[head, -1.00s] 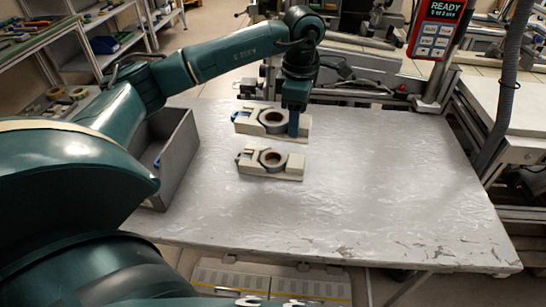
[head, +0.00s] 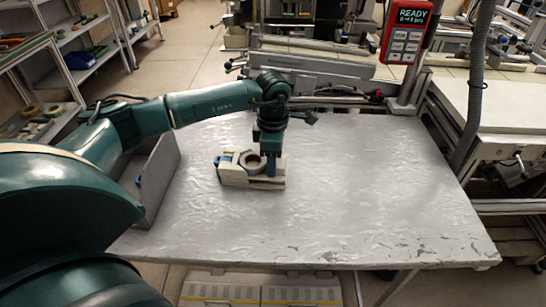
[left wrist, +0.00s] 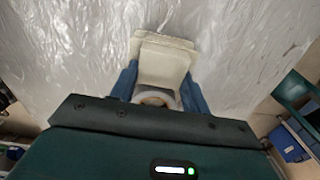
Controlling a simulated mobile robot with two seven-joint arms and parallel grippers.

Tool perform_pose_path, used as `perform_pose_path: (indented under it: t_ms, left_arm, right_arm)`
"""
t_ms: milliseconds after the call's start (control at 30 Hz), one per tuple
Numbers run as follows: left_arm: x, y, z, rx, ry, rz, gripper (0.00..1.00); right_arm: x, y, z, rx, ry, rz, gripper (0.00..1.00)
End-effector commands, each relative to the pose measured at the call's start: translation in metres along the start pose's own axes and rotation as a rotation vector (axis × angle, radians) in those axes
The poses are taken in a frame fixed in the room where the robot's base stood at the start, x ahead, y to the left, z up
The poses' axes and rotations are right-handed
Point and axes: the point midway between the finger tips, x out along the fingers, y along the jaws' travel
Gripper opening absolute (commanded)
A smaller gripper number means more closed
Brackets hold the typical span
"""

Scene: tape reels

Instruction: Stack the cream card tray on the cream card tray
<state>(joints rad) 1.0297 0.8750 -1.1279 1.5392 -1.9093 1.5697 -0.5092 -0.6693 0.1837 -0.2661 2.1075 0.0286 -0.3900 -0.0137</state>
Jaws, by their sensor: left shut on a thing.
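Two cream card trays show in the head view, one above the other. The upper cream tray (head: 236,170) carries a round reel with a tan core. The lower cream tray (head: 250,184) shows as a thin band directly under it; most of it is hidden. I cannot tell whether the two touch. My right gripper is out of view.
The grey worktable (head: 380,200) is clear to the right and in front of the trays. A grey open bin (head: 163,172) stands at the table's left edge. A red-framed display (head: 407,32) hangs at the back right, beside a grey hose.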

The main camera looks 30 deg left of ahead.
Motion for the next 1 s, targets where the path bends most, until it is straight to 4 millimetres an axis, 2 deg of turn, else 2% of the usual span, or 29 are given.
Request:
perform_pose_path:
  t_ms: [133,167,400,633,767,867,1000]
  left_arm:
    - [0.003,0.000,0.000,0.000,0.000,0.000,0.19]
    - [0.002,0.000,0.000,0.000,0.000,0.000,0.48]
    - [0.001,0.000,0.000,0.000,0.000,0.000,0.68]
    - [0.001,0.000,0.000,0.000,0.000,0.000,0.68]
    - [-0.006,0.001,0.000,0.000,-0.001,0.001,0.68]
    - [-0.021,0.001,0.000,0.000,-0.002,0.003,0.68]
    - [-0.052,0.001,0.001,0.000,-0.003,0.005,0.68]
  right_arm:
    - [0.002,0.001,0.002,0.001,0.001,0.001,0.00]
    - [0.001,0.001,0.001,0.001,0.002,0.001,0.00]
    - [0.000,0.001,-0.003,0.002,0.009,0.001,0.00]
    - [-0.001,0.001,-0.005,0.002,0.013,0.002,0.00]
    - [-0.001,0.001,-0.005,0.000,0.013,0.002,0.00]
    - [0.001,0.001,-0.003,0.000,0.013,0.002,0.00]
    - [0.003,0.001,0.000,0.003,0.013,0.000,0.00]
